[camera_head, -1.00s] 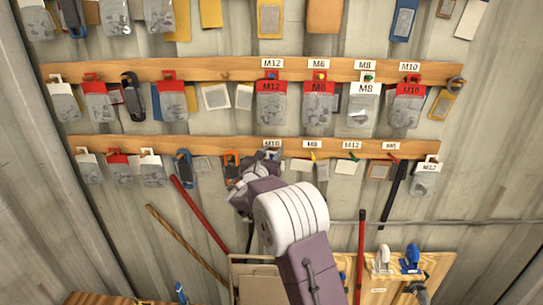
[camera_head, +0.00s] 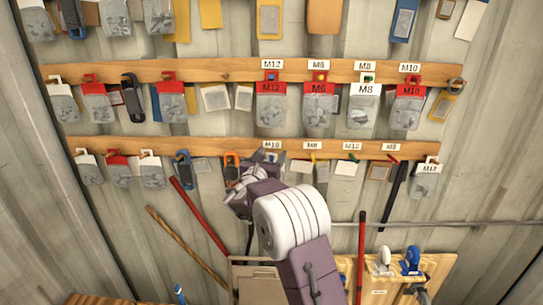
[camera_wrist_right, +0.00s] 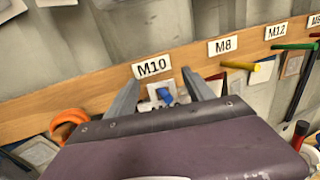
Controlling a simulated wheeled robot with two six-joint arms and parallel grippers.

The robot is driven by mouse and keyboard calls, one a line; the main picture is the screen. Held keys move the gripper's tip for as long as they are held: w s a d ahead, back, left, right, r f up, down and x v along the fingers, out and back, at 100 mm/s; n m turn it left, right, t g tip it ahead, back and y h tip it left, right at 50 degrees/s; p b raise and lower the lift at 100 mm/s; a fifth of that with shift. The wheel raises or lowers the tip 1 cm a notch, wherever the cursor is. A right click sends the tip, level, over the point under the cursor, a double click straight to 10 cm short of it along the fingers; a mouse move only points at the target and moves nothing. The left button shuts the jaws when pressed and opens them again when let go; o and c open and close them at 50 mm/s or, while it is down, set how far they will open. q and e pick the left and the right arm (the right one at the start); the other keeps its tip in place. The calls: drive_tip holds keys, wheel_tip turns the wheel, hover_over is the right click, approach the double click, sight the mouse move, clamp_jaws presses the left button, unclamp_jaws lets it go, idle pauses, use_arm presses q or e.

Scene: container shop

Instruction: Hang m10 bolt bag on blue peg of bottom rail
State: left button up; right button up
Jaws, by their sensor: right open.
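The blue peg (camera_wrist_right: 165,96) sticks out of the bottom rail (camera_wrist_right: 60,100) under the M10 label (camera_wrist_right: 152,66). My right gripper (camera_wrist_right: 165,85) is open, with one finger on each side of the blue peg in the right wrist view. A small pale grey-white piece shows around or behind the peg; I cannot tell whether it is the bag's top. My wrist hides whatever hangs below. In the head view my right gripper (camera_head: 262,162) is at the bottom rail (camera_head: 220,146), below its M10 label. A red-topped M10 bag (camera_head: 410,100) hangs on the middle rail. My left gripper is not in view.
A yellow peg (camera_wrist_right: 240,66) and a green peg (camera_wrist_right: 294,46) stick out to the right of the blue one. An orange clip (camera_wrist_right: 70,122) hangs to the left. White-topped bags (camera_head: 88,168) and an M12 bag (camera_head: 427,180) hang at the rail's ends.

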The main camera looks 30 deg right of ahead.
drive_tip(key=b+v, duration=0.3)
drive_tip(key=v, duration=0.5)
drive_tip(key=shift+s+b, duration=0.25)
drive_tip(key=shift+b, duration=0.05)
